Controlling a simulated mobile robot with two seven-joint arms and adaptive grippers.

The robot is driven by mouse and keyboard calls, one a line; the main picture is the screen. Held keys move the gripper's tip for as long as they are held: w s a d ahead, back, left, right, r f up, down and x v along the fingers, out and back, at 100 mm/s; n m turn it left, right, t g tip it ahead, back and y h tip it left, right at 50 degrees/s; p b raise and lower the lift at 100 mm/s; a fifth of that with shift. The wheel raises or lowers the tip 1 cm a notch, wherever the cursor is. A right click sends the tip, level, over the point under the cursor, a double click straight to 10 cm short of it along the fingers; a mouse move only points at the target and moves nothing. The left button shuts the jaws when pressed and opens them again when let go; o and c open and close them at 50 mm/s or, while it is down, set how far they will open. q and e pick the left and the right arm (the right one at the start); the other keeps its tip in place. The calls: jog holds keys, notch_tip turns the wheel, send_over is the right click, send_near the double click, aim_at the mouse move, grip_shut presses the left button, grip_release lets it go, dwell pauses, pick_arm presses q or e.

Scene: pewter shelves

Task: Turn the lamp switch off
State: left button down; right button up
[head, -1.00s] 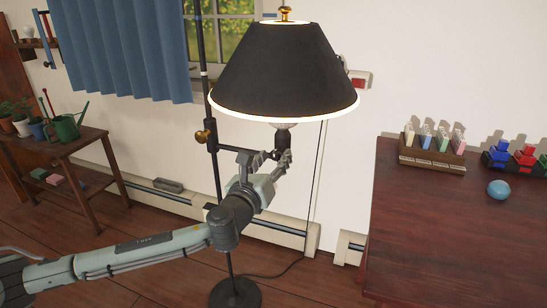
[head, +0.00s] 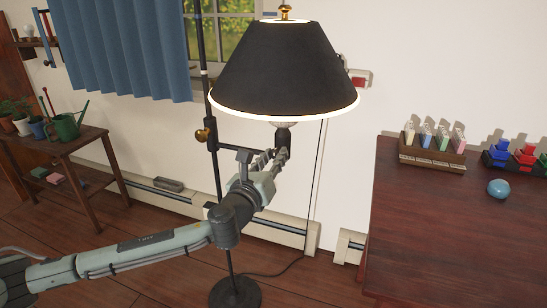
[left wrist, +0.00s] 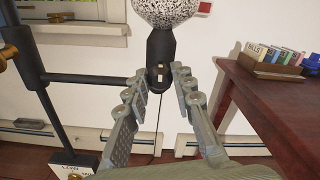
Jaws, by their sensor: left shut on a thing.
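The floor lamp has a wide black shade (head: 283,70), and its rim glows, so the lamp is lit. Below the shade, the bulb (left wrist: 168,12) sits in a black socket (left wrist: 161,48). The lamp switch (left wrist: 159,78), a small part with pale marks, is low on the socket. My left gripper (head: 270,160) is under the shade, with its fingers pointing up at the socket. In the left wrist view the fingers of the gripper (left wrist: 159,84) are on both sides of the switch and shut on it. Exact finger contact is hard to see. My right gripper is out of view.
The lamp pole (head: 214,170) with a brass knob (head: 203,136) stands left of the gripper, on a round base (head: 235,293). A red-brown table (head: 450,235) is at the right. A plant bench (head: 80,150) is at the left. A wall is close behind.

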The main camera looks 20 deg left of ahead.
pick_arm(q)
jog(key=n, duration=1)
jog(key=shift+n, duration=0.4)
jog(key=n, duration=0.4)
jog(key=shift+n+p, duration=0.3)
jog(key=shift+n, duration=1.1)
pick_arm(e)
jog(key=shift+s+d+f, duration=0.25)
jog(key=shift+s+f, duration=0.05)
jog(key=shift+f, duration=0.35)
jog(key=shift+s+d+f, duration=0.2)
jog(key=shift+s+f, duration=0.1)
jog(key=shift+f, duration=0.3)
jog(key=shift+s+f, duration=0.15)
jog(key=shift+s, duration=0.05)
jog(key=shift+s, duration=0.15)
